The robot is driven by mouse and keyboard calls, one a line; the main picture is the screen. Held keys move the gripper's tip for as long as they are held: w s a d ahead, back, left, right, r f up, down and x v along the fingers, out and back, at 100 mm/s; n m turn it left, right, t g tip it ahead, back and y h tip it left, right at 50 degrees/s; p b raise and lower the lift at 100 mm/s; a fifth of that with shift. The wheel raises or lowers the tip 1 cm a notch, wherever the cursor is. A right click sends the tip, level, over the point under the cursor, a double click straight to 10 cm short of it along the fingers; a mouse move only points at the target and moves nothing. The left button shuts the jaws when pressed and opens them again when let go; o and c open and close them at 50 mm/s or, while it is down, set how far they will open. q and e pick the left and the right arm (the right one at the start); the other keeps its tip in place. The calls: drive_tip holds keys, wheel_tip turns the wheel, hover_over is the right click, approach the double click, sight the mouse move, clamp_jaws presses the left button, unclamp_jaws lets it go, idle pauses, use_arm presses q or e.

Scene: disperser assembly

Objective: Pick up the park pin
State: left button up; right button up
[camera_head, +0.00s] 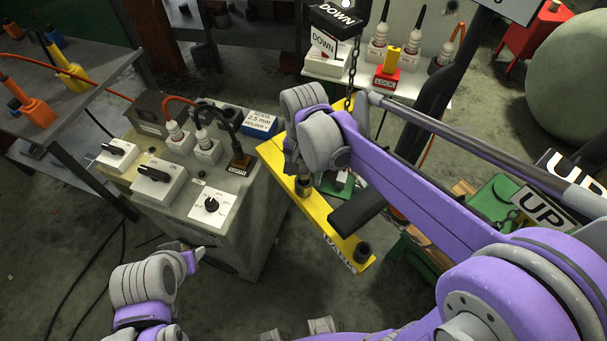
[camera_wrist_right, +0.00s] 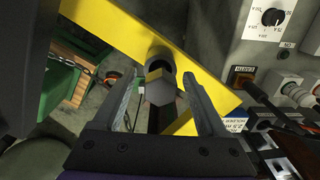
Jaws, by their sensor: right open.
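A yellow bracket (camera_head: 331,222) with a PARK label at its near end stands mid-scene. A metal pin (camera_head: 303,187) stands in it beneath my right gripper (camera_head: 298,172). A second dark pin (camera_head: 363,251) stands near the PARK label; I cannot tell which one is the park pin. My left gripper (camera_head: 190,258) is low at left; its jaw opening is unclear.
A grey control cabinet (camera_head: 238,231) with switches and a dial stands left of the bracket. A chain (camera_head: 352,72) hangs behind my right wrist. A side table (camera_head: 82,84) is at upper left. A green stand (camera_head: 494,204) is at right.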

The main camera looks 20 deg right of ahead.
clamp_jaws()
drive_tip(key=shift+r, duration=0.1)
idle(0.5)
